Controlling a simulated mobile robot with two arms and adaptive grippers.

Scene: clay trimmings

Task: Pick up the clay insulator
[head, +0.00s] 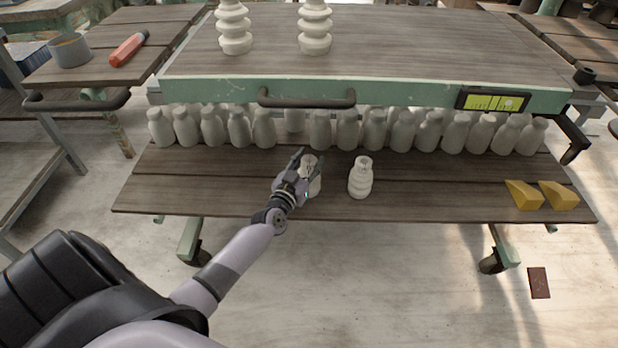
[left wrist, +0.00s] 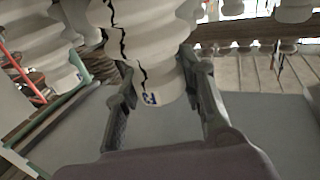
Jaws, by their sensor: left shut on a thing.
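My left gripper (head: 306,166) is at the lower shelf of the cart, its fingers around a pale clay insulator (head: 314,182). In the left wrist view, the insulator (left wrist: 150,45) stands between the two fingers, which press on its sides. A dark jagged crack runs down its ribbed surface, and a small blue mark shows near its lower end. Whether it touches the shelf is unclear. A second short ribbed insulator (head: 360,178) stands upright to the right on the same shelf. Two taller ribbed insulators (head: 234,28) (head: 314,28) stand on the top. My right gripper is not in view.
A row of pale bottle-shaped pieces (head: 376,130) stands behind on the lower shelf (head: 430,190). Two yellow wedges (head: 523,195) lie at its right end. The cart's green edge and dark handle (head: 306,98) overhang above. The shelf between the second insulator and wedges is clear.

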